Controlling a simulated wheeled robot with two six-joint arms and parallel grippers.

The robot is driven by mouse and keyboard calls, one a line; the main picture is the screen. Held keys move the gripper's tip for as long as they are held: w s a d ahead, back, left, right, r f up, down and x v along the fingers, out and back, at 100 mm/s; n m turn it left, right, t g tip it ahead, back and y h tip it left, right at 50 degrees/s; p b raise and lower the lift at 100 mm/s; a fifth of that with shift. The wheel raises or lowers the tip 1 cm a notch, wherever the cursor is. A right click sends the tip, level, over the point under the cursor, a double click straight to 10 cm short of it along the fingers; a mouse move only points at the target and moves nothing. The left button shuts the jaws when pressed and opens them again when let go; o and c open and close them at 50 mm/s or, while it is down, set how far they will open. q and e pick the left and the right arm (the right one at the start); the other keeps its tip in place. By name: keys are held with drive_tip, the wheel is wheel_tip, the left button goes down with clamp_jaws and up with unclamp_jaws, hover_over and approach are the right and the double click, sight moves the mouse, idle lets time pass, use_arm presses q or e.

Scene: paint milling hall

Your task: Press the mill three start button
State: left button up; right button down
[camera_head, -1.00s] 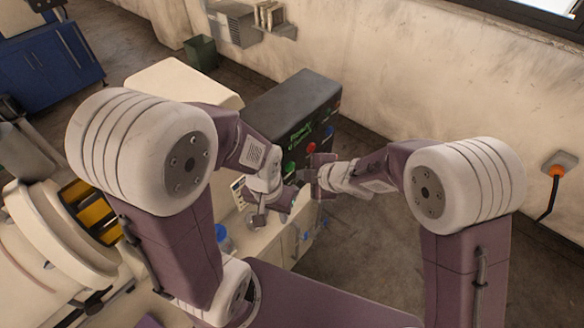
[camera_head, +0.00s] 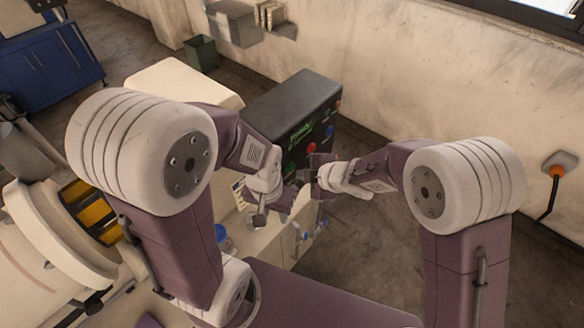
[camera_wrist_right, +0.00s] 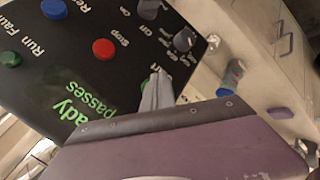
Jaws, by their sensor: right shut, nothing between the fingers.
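A black control panel (camera_head: 300,105) bears a red button, a blue one and green lettering. In the right wrist view the panel (camera_wrist_right: 25,95) shows a red button (camera_wrist_right: 104,49) by the word Stop, a green lamp (camera_wrist_right: 11,58) by Run, and a green display (camera_wrist_right: 85,98).
Dark selector knobs (camera_wrist_right: 184,39) sit close to the right fingertips. A pale cabinet (camera_head: 284,244) with blue-handled fittings stands below the panel. Bare floor (camera_head: 385,245) lies to the right, with a wall behind. A blue cabinet (camera_head: 45,62) stands far left.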

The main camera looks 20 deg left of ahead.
drive_tip(key=shift+a, duration=0.1)
drive_tip(key=shift+w+a, duration=0.15)
drive_tip(key=shift+a, duration=0.15)
drive_tip(key=shift+w+a+p, duration=0.15)
drive_tip(key=shift+a+p, duration=0.2)
drive_tip(key=shift+a, duration=0.1)
idle(0.7)
drive_tip(key=shift+d, duration=0.1)
drive_tip(key=shift+s+d+b, duration=0.3)
drive_tip(key=shift+d, duration=0.4)
drive_tip(key=d, duration=0.1)
drive_tip(key=s+d, duration=0.1)
drive_tip(key=d, duration=0.1)
drive_tip(key=d+b, duration=0.1)
drive_tip(key=shift+s+d, duration=0.35)
